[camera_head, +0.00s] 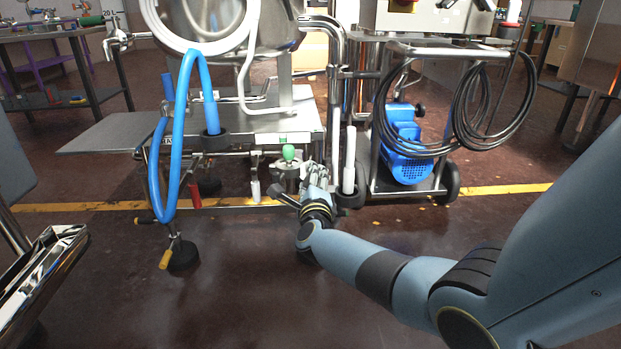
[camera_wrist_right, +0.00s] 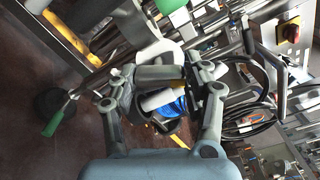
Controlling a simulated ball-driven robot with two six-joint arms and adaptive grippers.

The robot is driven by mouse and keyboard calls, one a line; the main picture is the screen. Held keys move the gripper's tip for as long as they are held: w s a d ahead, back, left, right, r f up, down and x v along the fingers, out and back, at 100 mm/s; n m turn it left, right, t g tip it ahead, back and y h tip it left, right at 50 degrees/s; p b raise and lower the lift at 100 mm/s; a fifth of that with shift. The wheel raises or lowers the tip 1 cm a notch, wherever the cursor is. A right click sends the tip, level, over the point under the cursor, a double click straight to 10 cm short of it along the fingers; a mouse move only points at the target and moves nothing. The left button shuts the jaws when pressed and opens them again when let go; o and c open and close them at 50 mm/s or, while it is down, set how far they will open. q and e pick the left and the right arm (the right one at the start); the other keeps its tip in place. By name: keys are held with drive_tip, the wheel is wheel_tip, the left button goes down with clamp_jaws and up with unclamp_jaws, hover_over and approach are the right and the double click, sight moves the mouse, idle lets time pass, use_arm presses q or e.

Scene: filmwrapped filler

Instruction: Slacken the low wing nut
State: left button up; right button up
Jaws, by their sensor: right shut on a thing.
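My right gripper (camera_head: 316,186) reaches in low at the front of the steel machine, just right of a green ball knob (camera_head: 288,152). It also shows in the right wrist view (camera_wrist_right: 160,76), where its two fingers close in on a small part at the low fitting. That part appears to be the low wing nut, but the fingertips hide most of it, so its shape and turn are unclear. A white upright post (camera_head: 350,160) with a black foot stands right beside the gripper. My left gripper is not in view.
A blue hose (camera_head: 180,130) loops down on the left. A blue pump (camera_head: 405,145) on a wheeled cart with coiled black cable (camera_head: 485,125) stands to the right. A green-handled lever (camera_wrist_right: 54,122) lies left in the wrist view. The dark floor (camera_head: 245,290) in front is clear.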

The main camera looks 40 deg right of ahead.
drive_tip(key=shift+n, duration=0.6)
drive_tip(key=shift+f, duration=0.1)
drive_tip(key=o, duration=1.2)
drive_tip(key=shift+c, duration=0.2)
drive_tip(key=v, duration=1.2)
